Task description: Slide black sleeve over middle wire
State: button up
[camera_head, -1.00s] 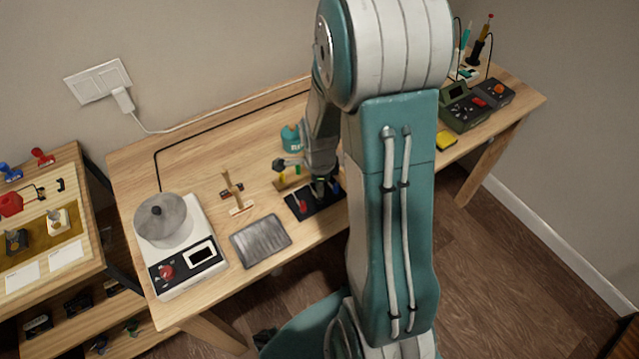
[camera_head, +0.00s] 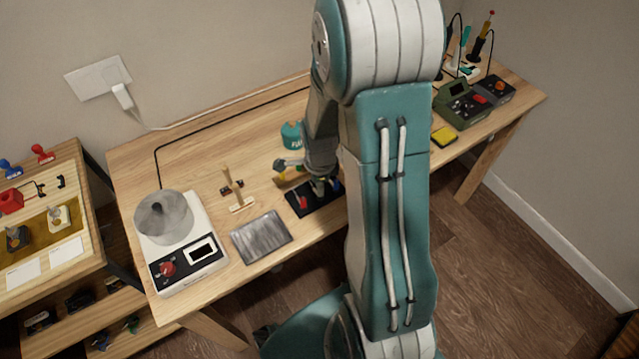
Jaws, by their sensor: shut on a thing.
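My gripper (camera_head: 320,187) is small in this view and partly hidden by my own arm. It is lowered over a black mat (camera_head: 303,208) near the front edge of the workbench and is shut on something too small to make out. A red piece (camera_head: 302,201) lies on the mat just left of the gripper. Small yellow and green parts (camera_head: 283,176) show left of the wrist. I cannot make out the black sleeve or the middle wire.
A teal jar (camera_head: 292,136) stands behind the gripper. A wooden stand (camera_head: 236,190), a grey metal plate (camera_head: 262,238) and a hot plate with a pot (camera_head: 183,262) are to the left. Soldering stations (camera_head: 462,105) stand at the right. Bare bench (camera_head: 200,160) lies at the back left.

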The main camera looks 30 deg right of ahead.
jog(key=shift+f, duration=1)
dwell(0.8)
jog(key=o, duration=0.8)
jog(key=o, duration=0.4)
jog(key=shift+c, duration=0.2)
jog(key=shift+r, duration=4.5)
